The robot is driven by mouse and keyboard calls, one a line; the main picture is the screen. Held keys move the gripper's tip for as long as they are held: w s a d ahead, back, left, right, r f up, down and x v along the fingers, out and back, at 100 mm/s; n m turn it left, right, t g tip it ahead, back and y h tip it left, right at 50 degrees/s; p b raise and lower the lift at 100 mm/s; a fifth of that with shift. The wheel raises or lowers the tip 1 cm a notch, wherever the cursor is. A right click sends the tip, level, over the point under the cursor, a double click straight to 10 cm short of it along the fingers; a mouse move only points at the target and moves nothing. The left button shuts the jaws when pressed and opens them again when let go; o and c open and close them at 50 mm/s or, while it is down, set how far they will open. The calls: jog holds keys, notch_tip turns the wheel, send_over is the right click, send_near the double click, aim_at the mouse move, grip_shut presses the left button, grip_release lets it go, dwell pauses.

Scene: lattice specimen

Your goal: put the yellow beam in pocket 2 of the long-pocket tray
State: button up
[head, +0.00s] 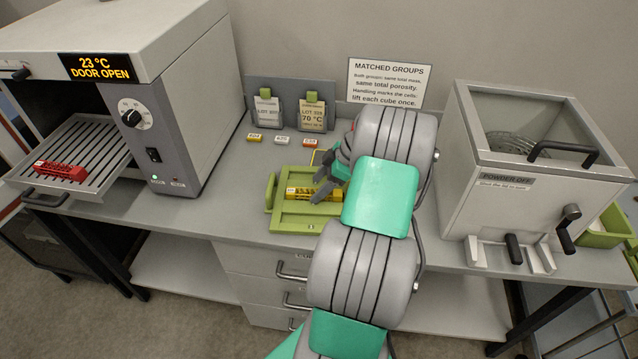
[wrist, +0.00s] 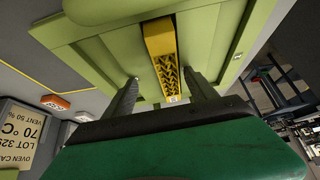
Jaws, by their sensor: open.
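The yellow beam (head: 314,194), with a lattice-patterned face, lies in the green tray (head: 289,225) on the bench; the beam also shows in the wrist view (wrist: 162,58), along with the tray (wrist: 215,45). I cannot tell which pocket the beam is in, as my arm hides the tray's right part. My gripper (head: 322,184) is over the tray, close to the beam. In the wrist view my gripper (wrist: 163,93) is open, with one finger on either side of the beam's near end and a gap on both sides.
An oven (head: 180,95) stands at left, its display reading door open, with a red beam (head: 60,171) on its pulled-out rack (head: 85,150). Small coloured tags (head: 282,140) and lot cards (head: 312,114) are behind the tray. A grey powder box (head: 530,190) stands at right.

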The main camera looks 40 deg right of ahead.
jog(key=shift+p+v, duration=1.1)
jog(key=shift+v, duration=1.2)
jog(key=shift+d+r, duration=0.1)
jog(key=shift+d, duration=0.05)
jog(key=shift+s+d+r, duration=0.1)
jog(key=shift+d+r, duration=0.05)
jog(key=shift+r, duration=0.2)
jog(key=v, duration=0.7)
jog(key=shift+f, duration=0.15)
jog(key=shift+c, duration=0.6)
